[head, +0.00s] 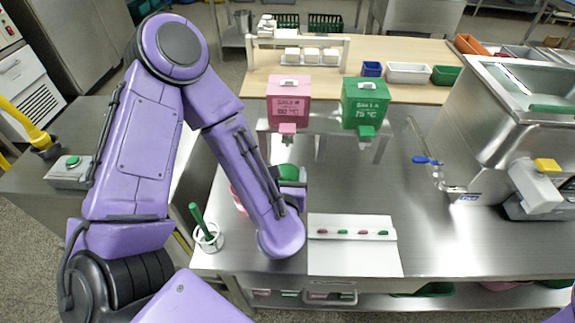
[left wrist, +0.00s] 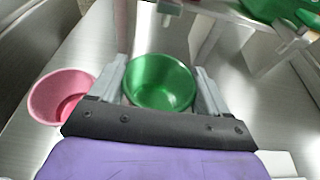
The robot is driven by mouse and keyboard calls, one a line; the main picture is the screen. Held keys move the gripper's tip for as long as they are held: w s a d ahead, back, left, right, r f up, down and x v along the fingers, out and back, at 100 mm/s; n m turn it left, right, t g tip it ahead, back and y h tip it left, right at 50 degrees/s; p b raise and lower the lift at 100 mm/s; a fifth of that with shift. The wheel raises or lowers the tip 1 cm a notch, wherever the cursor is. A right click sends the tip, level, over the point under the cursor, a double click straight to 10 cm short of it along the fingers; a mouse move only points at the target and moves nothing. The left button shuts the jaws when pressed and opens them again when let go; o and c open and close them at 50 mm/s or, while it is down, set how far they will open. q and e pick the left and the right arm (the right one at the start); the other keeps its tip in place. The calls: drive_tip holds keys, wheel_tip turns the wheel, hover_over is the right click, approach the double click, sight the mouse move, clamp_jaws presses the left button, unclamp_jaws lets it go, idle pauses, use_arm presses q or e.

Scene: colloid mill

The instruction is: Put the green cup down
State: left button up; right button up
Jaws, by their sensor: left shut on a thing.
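The green cup (left wrist: 160,82) is between the two grey fingers of my left gripper (left wrist: 162,88) in the left wrist view, its open mouth facing the camera. My left gripper is shut on it. In the head view the green cup (head: 289,173) shows only partly behind my purple forearm, over the steel table (head: 330,185). I cannot tell whether its base touches the table. The pink cup (left wrist: 62,97) stands left of the held cup, apart from it. In the head view the pink cup (head: 237,199) is mostly hidden by my arm. My right gripper is not in view.
A pink dispenser (head: 288,98) and a green dispenser (head: 365,103) stand on a stand behind the cup. A white holder with a green stick (head: 208,238) and a white board (head: 353,258) are at the front. A steel machine (head: 485,130) is right. The table's centre right is clear.

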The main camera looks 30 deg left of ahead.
sight(286, 165)
use_arm(q)
drive_tip(key=b+x, duration=0.2)
drive_tip(key=b, duration=0.1)
drive_tip(key=r+b+x, duration=0.1)
drive_tip(key=b+x, duration=0.2)
drive_tip(key=shift+w+a, duration=0.15)
drive_tip(key=shift+w, duration=0.2)
drive_tip(key=w+a+f+p, duration=0.1)
drive_tip(key=w, duration=0.1)
drive_tip(key=w+a+f+p, duration=0.1)
drive_tip(key=w+f, duration=0.1)
drive_tip(key=shift+a, duration=0.2)
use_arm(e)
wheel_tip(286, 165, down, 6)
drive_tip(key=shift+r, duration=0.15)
use_arm(q)
drive_tip(key=shift+f, duration=0.15)
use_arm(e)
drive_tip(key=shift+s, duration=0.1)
